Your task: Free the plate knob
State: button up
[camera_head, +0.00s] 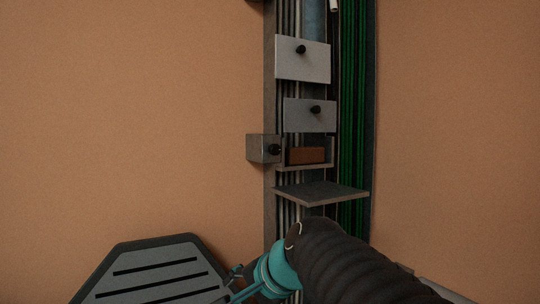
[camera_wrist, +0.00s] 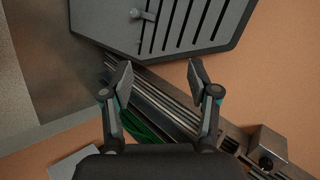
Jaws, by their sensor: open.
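In the head view, a pale upper plate (camera_head: 302,66) bears a black knob (camera_head: 300,49). A second pale plate (camera_head: 309,123) below it bears another black knob (camera_head: 316,109). A third black knob (camera_head: 275,149) is on the face of a grey box (camera_head: 260,148) at the left of the rail; this box also shows in the wrist view (camera_wrist: 267,143). I cannot tell which of the two plate knobs is meant. My gripper (camera_wrist: 160,77) is open and empty in the wrist view, with no knob between its fingers. Its fingertips are not clear in the head view.
A brown block (camera_head: 306,155) sits in an open holder below the second plate. A grey shelf (camera_head: 322,193) juts out below that. Green cables (camera_head: 354,120) run along the right. A dark slotted tray (camera_head: 153,272) is at lower left. Bare orange surface lies either side.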

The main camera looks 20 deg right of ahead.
jog(key=w+d+r+m+t, duration=0.4)
jog(key=w+d+r+m, duration=0.5)
jog(key=w+r+m, duration=0.25)
jog(key=m+t+h+b, duration=0.2)
jog(key=m+t, duration=0.3)
jog(key=m, duration=0.6)
send_near(276, 149)
jog(key=w+p, duration=0.2)
jog(key=w, duration=0.7)
jog(key=shift+a, duration=0.1)
grip_shut()
jog(key=shift+n, duration=0.25)
